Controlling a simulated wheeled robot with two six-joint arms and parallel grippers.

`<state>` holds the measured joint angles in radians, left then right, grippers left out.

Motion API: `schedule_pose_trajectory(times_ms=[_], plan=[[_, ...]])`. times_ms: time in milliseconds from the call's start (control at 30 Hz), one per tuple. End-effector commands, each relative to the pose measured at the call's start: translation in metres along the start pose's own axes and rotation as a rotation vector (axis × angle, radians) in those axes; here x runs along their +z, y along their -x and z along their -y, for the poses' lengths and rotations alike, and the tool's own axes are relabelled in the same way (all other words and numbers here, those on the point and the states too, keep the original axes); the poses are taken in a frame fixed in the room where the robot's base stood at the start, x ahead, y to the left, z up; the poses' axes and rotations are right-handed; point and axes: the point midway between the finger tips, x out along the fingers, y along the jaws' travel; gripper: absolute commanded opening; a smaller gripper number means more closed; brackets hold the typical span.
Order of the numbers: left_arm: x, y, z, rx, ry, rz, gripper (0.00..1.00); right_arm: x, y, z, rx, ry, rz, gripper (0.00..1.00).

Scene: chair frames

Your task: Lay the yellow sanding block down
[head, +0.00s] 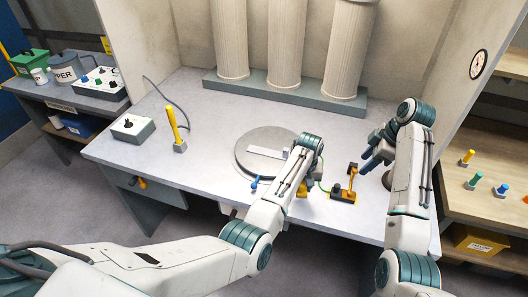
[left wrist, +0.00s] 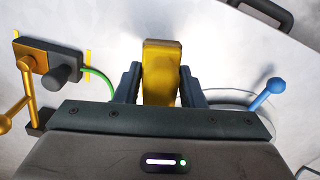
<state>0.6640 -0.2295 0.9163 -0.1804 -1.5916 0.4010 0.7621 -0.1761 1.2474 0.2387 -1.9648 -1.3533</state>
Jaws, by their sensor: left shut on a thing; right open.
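The yellow sanding block (left wrist: 161,70) is between the two fingers of my left gripper (left wrist: 159,88) in the left wrist view. The gripper is shut on it, and the block's far end sticks out past the fingertips. In the head view a small part of the yellow block (head: 303,190) shows below my left wrist, over the table right of the round plate; my arm hides the rest. I cannot tell whether the block touches the table. My right gripper (head: 371,155) is open and empty, above the table's right side.
The round grey plate (head: 245,160) with a pale bar lies on the grey table (head: 210,95). An orange lever device (head: 345,192) with a green cable stands close right of my left gripper. A blue-knobbed handle (head: 255,183) sits at the plate's front.

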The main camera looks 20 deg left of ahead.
Motion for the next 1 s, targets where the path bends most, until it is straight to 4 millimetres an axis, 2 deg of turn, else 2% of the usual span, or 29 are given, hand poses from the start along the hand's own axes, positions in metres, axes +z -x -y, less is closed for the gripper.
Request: schedule_pose_trajectory(times_ms=[1000], plan=[[0.0,-0.027,0.0,0.0,0.001,-0.001,0.18,0.005,-0.014,0.0,0.0,0.0,0.0,0.48]])
